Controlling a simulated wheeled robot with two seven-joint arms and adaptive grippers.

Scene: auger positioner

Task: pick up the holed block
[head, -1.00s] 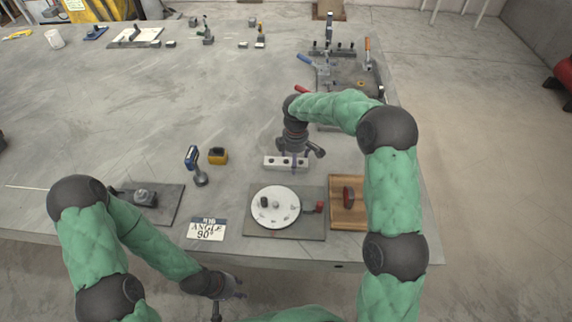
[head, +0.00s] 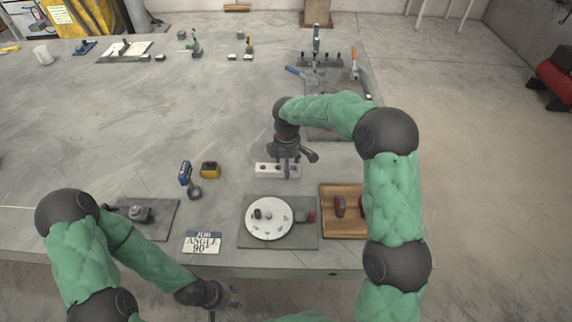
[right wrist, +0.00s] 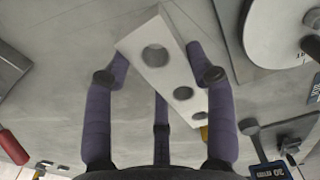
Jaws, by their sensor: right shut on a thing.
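The holed block (head: 266,170) is a pale bar with several round dark holes, beyond the white disc in the head view. In the right wrist view the block (right wrist: 156,58) lies slanted between my purple fingers. My right gripper (head: 287,172) is shut on it from above, and its fingers (right wrist: 160,75) cover part of its sides. I cannot tell whether the block is clear of the table. My left gripper (head: 226,303) is low, off the table's front edge, with its fingers apart and nothing seen between them.
The white round disc (head: 268,231) on its grey plate stands in front of the block. A wooden board (head: 345,231) with red-topped parts lies right of it. A blue-headed device (head: 186,174) and a yellow box (head: 210,170) stand left. Clamps (head: 320,60) stand far right. The table's middle left is clear.

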